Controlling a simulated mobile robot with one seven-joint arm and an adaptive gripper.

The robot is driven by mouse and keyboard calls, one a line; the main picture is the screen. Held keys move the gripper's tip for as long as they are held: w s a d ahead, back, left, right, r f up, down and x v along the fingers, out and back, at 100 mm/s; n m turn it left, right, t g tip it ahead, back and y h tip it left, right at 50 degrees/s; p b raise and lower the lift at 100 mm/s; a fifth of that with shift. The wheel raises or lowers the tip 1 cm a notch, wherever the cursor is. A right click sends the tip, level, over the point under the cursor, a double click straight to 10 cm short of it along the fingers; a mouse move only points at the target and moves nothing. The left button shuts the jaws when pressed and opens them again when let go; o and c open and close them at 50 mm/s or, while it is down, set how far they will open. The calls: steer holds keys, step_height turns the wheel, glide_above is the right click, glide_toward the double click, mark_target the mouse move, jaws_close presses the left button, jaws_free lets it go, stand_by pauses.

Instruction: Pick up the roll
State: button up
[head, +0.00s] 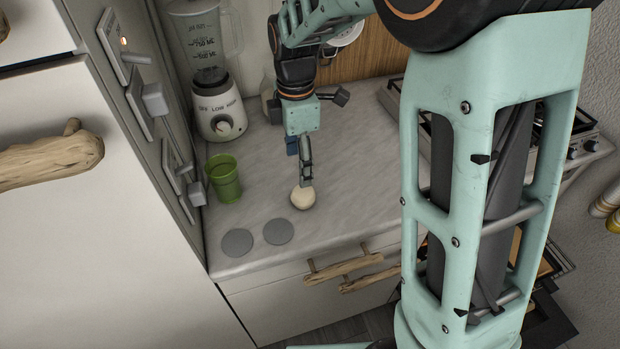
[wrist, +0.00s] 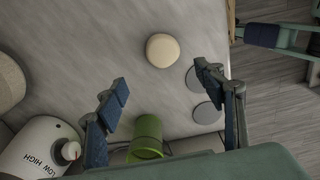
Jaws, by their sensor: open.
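The roll (head: 303,198) is a small round cream bun on the grey countertop, near its front edge. In the wrist view the roll (wrist: 162,50) lies beyond the fingertips, roughly in line with the gap between them. My gripper (head: 306,178) is above the roll in the head view, pointing down, and partly covers its top edge. In the wrist view my gripper (wrist: 163,78) is open with wide-spread blue-padded fingers and nothing between them. I cannot tell the exact height of the fingertips above the roll.
A green cup (head: 224,180) stands left of the roll. Two flat grey discs (head: 237,242) (head: 278,232) lie near the front edge. A blender (head: 215,100) stands at the back left against the wall. A stove (head: 560,130) is at the right. The counter right of the roll is clear.

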mark_target(299, 192)
steer(key=f, duration=0.7)
steer(key=f+p, duration=0.1)
steer(key=f, duration=0.2)
steer(key=shift+s+f, duration=0.15)
steer(key=shift+s, duration=0.2)
steer(key=c, duration=1.2)
steer(key=shift+c, duration=0.2)
